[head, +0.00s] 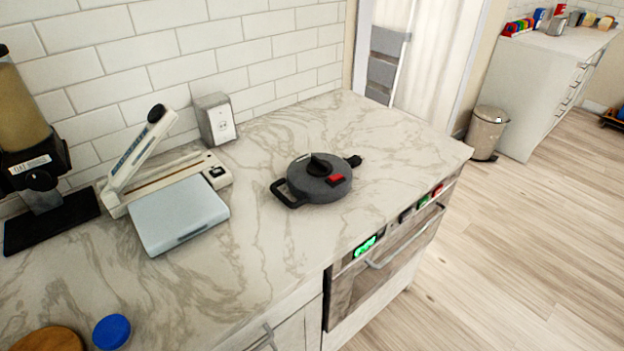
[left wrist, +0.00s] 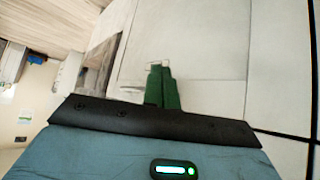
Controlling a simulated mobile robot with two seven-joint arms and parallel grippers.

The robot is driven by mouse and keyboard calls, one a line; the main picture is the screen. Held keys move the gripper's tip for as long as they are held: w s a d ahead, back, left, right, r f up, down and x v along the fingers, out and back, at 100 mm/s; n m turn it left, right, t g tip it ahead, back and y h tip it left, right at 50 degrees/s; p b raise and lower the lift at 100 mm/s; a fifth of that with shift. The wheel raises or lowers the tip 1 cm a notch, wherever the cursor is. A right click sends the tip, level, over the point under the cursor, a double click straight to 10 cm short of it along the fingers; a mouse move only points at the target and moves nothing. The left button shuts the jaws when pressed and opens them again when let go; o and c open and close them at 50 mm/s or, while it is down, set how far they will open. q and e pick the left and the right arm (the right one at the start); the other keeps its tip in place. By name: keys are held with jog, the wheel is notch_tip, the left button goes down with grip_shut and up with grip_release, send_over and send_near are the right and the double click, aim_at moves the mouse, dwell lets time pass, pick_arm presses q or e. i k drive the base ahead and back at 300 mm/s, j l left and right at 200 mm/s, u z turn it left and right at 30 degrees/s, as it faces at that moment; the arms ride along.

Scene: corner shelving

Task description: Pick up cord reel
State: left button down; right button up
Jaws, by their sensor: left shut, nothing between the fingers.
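The cord reel (head: 322,188) is a round dark grey case with a black handle loop, a black knob on top and a red switch. It lies flat on the marble counter (head: 400,150) in the middle of the head view, with its black plug at its right side. My left gripper (left wrist: 161,72) shows only in the left wrist view; its two green fingers are together and empty, in front of pale cabinet fronts. The reel is not seen in that view. My right gripper is in neither view.
A heat sealer (head: 140,160) and a pale blue-grey flat box (head: 178,213) stand left of the reel. A grey metal dispenser (head: 215,119) is by the wall. A blue lid (head: 112,332) lies at the front left. The counter around the reel is clear, above an oven (head: 385,265).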

aim_at(306, 187)
jog(key=l+u, duration=0.2)
jog(key=u, duration=0.45)
jog(key=l+u, duration=0.25)
jog(key=l, duration=0.2)
jog(key=l+u, duration=0.25)
jog(key=l, duration=0.25)
jog(key=l+u, duration=0.15)
jog(key=l, duration=0.45)
jog(key=k+l+u, duration=0.1)
jog(key=l, duration=0.5)
jog(key=k+l+u, duration=0.15)
jog(key=l, duration=0.45)
jog(key=k+l, duration=0.1)
jog(key=l, duration=0.3)
jog(key=k+l, duration=0.1)
jog(key=l, duration=0.75)
jog(key=k+l, duration=0.15)
jog(key=l, duration=0.3)
